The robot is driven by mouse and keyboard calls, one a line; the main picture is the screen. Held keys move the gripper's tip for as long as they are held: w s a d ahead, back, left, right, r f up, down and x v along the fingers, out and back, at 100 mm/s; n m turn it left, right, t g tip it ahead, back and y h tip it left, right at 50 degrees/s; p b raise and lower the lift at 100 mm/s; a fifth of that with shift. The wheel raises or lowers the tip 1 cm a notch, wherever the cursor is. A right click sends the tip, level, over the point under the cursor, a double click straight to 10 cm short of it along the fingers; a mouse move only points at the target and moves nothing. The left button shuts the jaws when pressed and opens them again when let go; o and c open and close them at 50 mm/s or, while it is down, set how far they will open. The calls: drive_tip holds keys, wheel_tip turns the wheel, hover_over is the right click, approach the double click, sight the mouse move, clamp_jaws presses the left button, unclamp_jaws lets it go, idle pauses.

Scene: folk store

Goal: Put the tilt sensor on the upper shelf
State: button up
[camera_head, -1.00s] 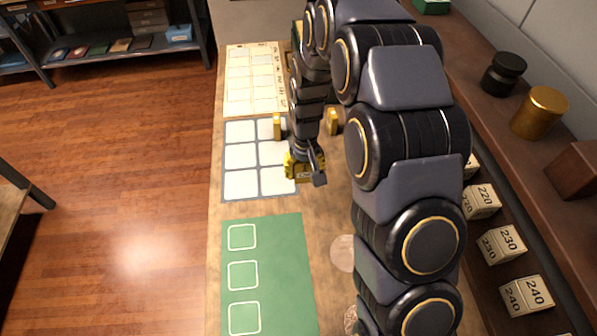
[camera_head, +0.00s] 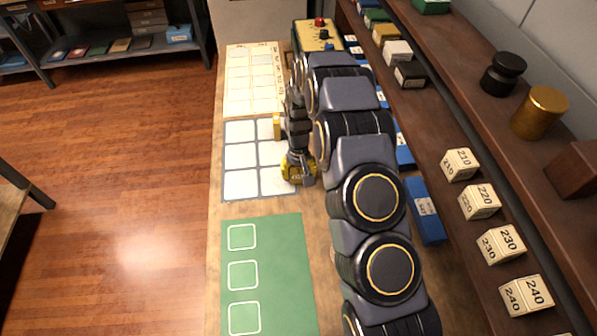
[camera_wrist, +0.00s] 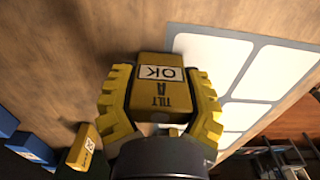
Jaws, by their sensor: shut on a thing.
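The tilt sensor (camera_wrist: 155,98), a yellow box marked "TILT A" with a white "OK" label, is between my gripper's yellow fingers in the wrist view. My gripper (camera_head: 299,171) is shut on it, beside the right edge of the white-squared mat (camera_head: 229,160). In the head view the sensor is mostly hidden by the gripper. The upper shelf (camera_head: 540,145) runs along the right side, above a lower shelf.
A black jar (camera_head: 503,74), gold jar (camera_head: 539,112) and brown block stand on the upper shelf. Numbered boxes (camera_head: 480,201) line the lower shelf. A yellow block (camera_head: 277,127) stands by the mat. A green mat (camera_head: 275,255) lies nearer.

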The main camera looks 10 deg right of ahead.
drive_tip(key=o, duration=1.1)
drive_tip(key=shift+f, duration=0.15)
